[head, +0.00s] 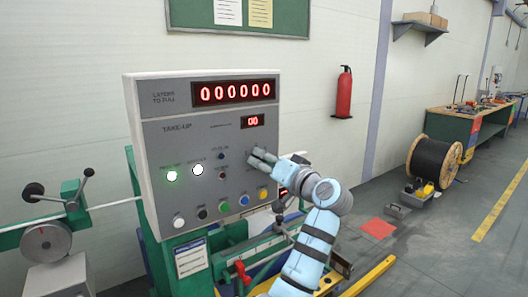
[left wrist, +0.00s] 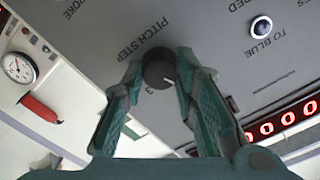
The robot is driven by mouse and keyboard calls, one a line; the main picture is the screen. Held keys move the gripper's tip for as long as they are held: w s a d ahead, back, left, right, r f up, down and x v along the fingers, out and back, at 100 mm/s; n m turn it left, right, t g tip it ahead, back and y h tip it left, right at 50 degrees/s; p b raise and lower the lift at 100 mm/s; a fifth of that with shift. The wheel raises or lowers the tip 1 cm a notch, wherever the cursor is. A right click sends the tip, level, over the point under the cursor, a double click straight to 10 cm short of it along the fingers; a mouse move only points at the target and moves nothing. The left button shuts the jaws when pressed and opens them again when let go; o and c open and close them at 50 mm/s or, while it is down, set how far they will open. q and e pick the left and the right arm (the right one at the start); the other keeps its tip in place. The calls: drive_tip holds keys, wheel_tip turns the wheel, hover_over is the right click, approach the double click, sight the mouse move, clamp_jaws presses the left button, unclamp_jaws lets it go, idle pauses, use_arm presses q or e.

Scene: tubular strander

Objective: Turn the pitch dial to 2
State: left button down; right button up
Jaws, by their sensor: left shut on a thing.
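The pitch dial (left wrist: 157,73) is a small dark round knob on the grey panel, under the upside-down "PITCH STEP" lettering in the left wrist view. A short white mark on the dial points to the lower right of that picture. One numeral, seemingly a 3, shows just below the dial; other numbers are hidden or too small to read. My left gripper (left wrist: 160,66) is shut on the dial, one green finger on each side. In the head view my left gripper (head: 263,160) reaches the panel's right part and hides the dial. My right gripper is not in view.
The grey control panel (head: 150,150) carries a red six-digit display (head: 233,92), a smaller red display (head: 253,121), lit lamps and a row of coloured buttons. Left of it is a machine with handles (head: 45,235). A cable reel (head: 433,160) stands at right.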

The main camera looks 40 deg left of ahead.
use_arm(q)
drive_tip(key=shift+m+p, duration=2.1)
drive_tip(key=shift+m, duration=0.1)
drive_tip(key=c, duration=1.3)
unclamp_jaws()
drive_tip(key=v, duration=1.2)
